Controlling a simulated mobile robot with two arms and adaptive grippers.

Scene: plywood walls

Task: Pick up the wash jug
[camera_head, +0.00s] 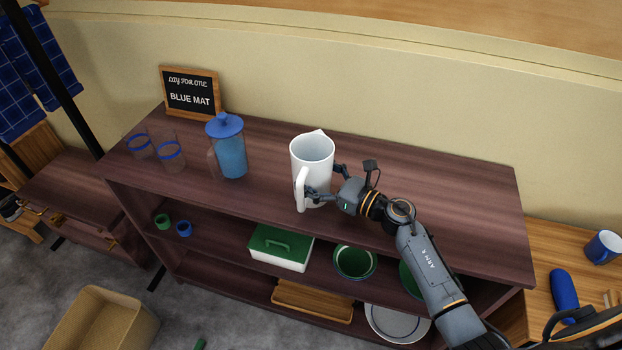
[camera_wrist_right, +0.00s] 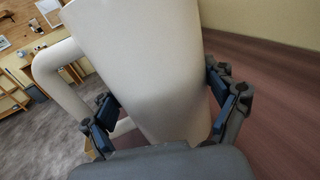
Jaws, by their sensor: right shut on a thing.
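The white wash jug (camera_head: 313,165) is upright at the middle of the dark wooden shelf top, with its handle towards the front. My right gripper (camera_head: 325,184) reaches in from the right and is shut on the jug's body. In the right wrist view the jug (camera_wrist_right: 150,65) fills the middle, and the fingers of my right gripper (camera_wrist_right: 165,112) lie on either side of it. Its handle (camera_wrist_right: 58,85) is at the left there. I cannot tell whether the jug's base touches the shelf top. My left gripper is not in view.
A blue-lidded pitcher (camera_head: 231,155) and two blue-banded glasses (camera_head: 170,152) stand to the left. A small sign (camera_head: 190,92) leans at the back. Lower shelves hold a green-lidded box (camera_head: 280,250) and a green bowl (camera_head: 354,262). The shelf top (camera_head: 450,190) is clear at right.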

